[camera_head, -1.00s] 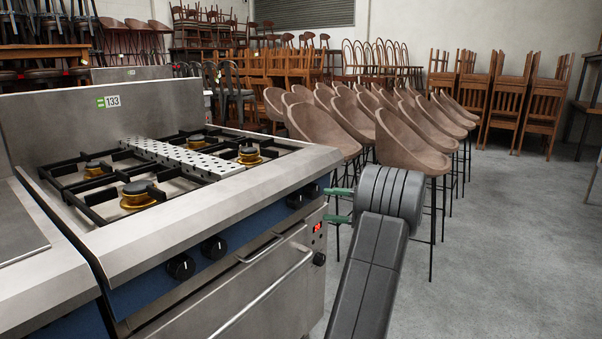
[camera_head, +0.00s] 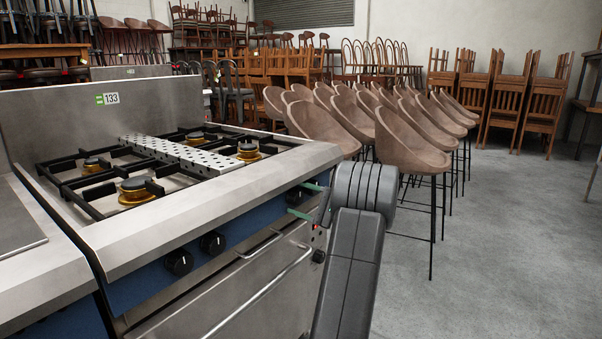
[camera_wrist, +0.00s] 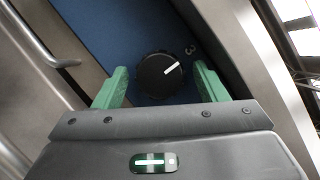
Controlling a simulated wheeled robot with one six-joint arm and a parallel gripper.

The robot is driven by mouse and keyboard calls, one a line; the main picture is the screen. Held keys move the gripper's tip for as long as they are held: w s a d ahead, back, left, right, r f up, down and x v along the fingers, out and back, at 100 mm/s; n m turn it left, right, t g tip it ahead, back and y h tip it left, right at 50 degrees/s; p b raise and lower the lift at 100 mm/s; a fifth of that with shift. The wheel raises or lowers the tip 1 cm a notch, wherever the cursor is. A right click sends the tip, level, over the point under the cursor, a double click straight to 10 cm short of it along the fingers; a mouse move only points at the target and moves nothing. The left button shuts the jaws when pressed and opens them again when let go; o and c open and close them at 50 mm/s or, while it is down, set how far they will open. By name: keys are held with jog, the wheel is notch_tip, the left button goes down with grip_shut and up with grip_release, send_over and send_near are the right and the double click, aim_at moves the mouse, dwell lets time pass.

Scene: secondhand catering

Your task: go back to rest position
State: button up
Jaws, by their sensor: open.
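My gripper (camera_head: 304,201) is at the right end of the stove's front in the head view, with green fingertips pointing left toward the blue control panel. In the wrist view my gripper (camera_wrist: 160,88) is open, with its two green fingers apart. A black knob (camera_wrist: 159,76) with a white line lies between and just beyond the fingertips, with a "3" printed beside it. I see no contact between the fingers and the knob. The stove (camera_head: 215,225) is steel with a blue panel and black burner grates.
Two more black knobs (camera_head: 196,253) sit further left on the panel. An oven handle (camera_head: 262,292) runs below. Brown bar stools (camera_head: 412,150) stand close behind my arm on the right. The concrete floor (camera_head: 500,260) at the right is clear.

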jog(key=m+t, duration=0.1)
jog(key=m, duration=0.3)
jog(key=shift+t+p, duration=0.3)
jog(key=shift+p, duration=0.05)
jog(key=m+t+p, duration=0.1)
jog(key=m, duration=0.2)
jog(key=m+t, duration=0.2)
jog(key=m, duration=0.1)
jog(key=shift+s+a+m+p, duration=0.1)
jog(key=shift+s+m+p, duration=0.05)
jog(key=shift+m+p, duration=0.25)
jog(key=m+t+h+p, duration=0.1)
jog(key=m, duration=0.2)
jog(key=m+t+h+p, duration=0.1)
jog(key=m+t, duration=0.1)
jog(key=m, duration=0.1)
jog(key=shift+s+r+m+p, duration=0.1)
jog(key=shift+m+p, duration=0.2)
jog(key=shift+m, duration=0.1)
jog(key=shift+a+m+t+h+p, duration=0.1)
jog(key=shift+m+t+h+p, duration=0.5)
jog(key=shift+m, duration=0.6)
jog(key=shift+f+m+t, duration=0.2)
jog(key=shift+m+t, duration=0.1)
jog(key=shift+m, duration=0.3)
